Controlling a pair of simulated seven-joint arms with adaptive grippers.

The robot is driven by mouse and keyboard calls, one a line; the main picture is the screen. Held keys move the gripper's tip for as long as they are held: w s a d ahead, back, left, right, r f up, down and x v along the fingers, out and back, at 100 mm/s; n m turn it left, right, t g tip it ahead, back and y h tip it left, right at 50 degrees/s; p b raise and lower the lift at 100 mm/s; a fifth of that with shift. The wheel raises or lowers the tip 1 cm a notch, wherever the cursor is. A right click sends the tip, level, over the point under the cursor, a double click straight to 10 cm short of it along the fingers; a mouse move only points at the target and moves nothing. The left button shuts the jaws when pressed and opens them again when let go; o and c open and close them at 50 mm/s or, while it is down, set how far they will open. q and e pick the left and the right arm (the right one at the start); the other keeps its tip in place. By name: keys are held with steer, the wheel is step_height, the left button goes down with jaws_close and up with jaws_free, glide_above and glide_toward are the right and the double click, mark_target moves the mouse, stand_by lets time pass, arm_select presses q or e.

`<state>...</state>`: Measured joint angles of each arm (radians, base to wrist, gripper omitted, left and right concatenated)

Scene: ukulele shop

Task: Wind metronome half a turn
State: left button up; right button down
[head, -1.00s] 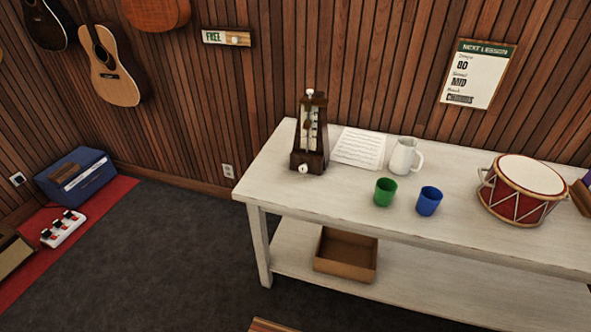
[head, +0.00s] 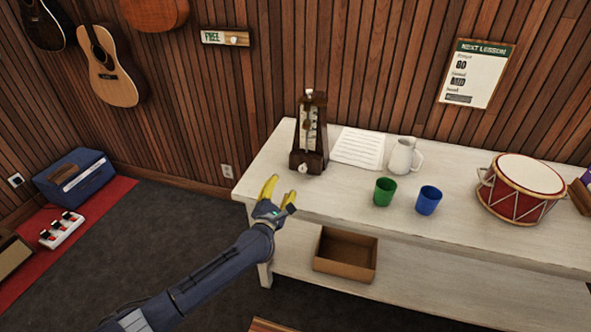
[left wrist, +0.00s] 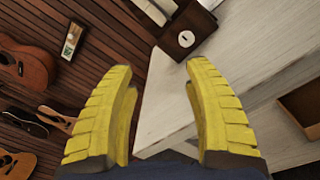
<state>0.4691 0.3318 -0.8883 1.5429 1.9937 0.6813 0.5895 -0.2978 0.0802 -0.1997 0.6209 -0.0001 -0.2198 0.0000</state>
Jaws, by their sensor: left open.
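The metronome (head: 311,135) is a dark wooden pyramid standing upright at the left end of the white table. A pale round winding knob (head: 303,168) sits low on its front face. In the left wrist view the metronome (left wrist: 181,22) is at the top, tilted in the picture, with its white knob (left wrist: 186,38) facing the camera. My left gripper (head: 279,191) has yellow fingers, is open and empty, and is apart from the metronome, in front of the table's left front edge. In the left wrist view its fingers (left wrist: 158,72) are spread wide. My right gripper is not in view.
On the table (head: 330,197) a music sheet (head: 358,148) lies beside the metronome. A cardboard box (head: 345,256) is on the lower shelf.

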mark_target(302, 169)
arm_select(q)
steer(key=w+d+f+n+g, duration=0.1)
steer(key=w+d+n, duration=0.1)
steer(key=w, duration=0.3)
steer(key=w+d+f+n+g, duration=0.1)
steer(key=w+d+n+g, duration=0.1)
steer(key=w, duration=0.3)
steer(key=w+d+f+n+g, duration=0.1)
steer(key=w+d+f+n, duration=0.1)
steer(key=w+d+n, duration=0.1)
steer(key=shift+w+n+g, duration=0.3)
steer(key=shift+w+n, duration=0.3)
steer(key=shift+w, duration=0.6)
steer(key=shift+o, duration=0.2)
steer(key=shift+d, duration=0.1)
jaws_close()
